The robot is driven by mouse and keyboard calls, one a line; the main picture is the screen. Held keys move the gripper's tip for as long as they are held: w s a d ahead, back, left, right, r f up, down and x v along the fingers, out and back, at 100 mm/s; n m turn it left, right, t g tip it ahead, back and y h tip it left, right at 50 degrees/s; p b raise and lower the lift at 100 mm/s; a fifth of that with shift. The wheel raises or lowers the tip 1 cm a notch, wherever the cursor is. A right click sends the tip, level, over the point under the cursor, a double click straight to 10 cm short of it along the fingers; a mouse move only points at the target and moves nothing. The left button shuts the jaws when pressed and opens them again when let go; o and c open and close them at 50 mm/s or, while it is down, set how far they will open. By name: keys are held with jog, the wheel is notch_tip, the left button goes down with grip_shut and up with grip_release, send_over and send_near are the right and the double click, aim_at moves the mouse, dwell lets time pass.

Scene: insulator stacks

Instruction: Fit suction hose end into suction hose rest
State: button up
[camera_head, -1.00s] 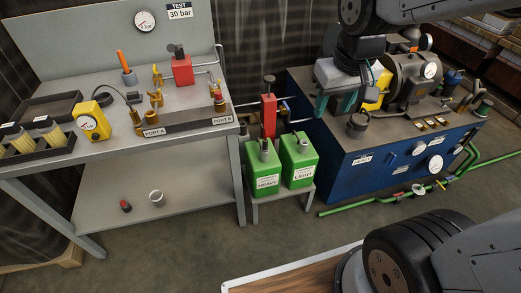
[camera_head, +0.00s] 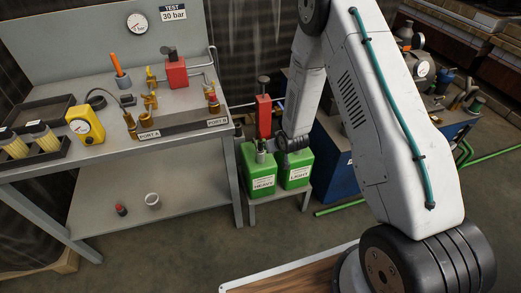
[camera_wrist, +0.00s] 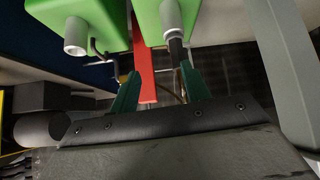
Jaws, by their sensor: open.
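Two green cans stand on a low stand: the can marked HEAVY (camera_head: 260,180) and the can marked LIGHT (camera_head: 295,178). In the wrist view, which looks upside down, a dark hose end (camera_wrist: 175,47) shows at the grey neck of the right-hand can; it seems to be the suction hose end. My gripper (camera_wrist: 158,67) has its two teal fingers apart, with nothing clearly held. The right fingertip is close to the dark hose end; contact cannot be told. In the head view, my arm hides the fingers. I cannot make out the suction hose rest.
A red pump (camera_head: 263,115) stands behind the cans and also shows between my fingers in the wrist view (camera_wrist: 141,60). The test bench (camera_head: 180,108) is to the left, with fittings and a yellow gauge (camera_head: 85,125). The blue power unit (camera_head: 335,160) is partly hidden by my arm.

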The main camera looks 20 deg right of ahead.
aim_at(262, 148)
jog(key=f+t, duration=0.1)
jog(key=f, duration=0.1)
jog(key=w+a+f+t, duration=0.1)
jog(key=f+t, duration=0.1)
jog(key=f+t+y, duration=0.1)
jog(key=f, duration=0.1)
jog(key=shift+w+a+f+t, duration=0.2)
jog(key=shift+w+f+t, duration=0.05)
jog(key=shift+w+t, duration=0.05)
jog(key=shift+s+a+f+t, duration=0.2)
jog(key=shift+f+t, duration=0.1)
jog(key=shift+t, duration=0.4)
jog(key=shift+s+t+y, duration=0.3)
jog(key=shift+t, duration=0.3)
jog(key=w, duration=0.2)
jog(key=w+a+t, duration=0.1)
jog(key=w, duration=0.1)
jog(key=w+t, duration=0.1)
jog(key=w, duration=0.1)
jog(key=shift+w+a+r, duration=0.2)
jog(key=shift+a+r, duration=0.05)
jog(key=shift+a, duration=0.05)
grip_shut()
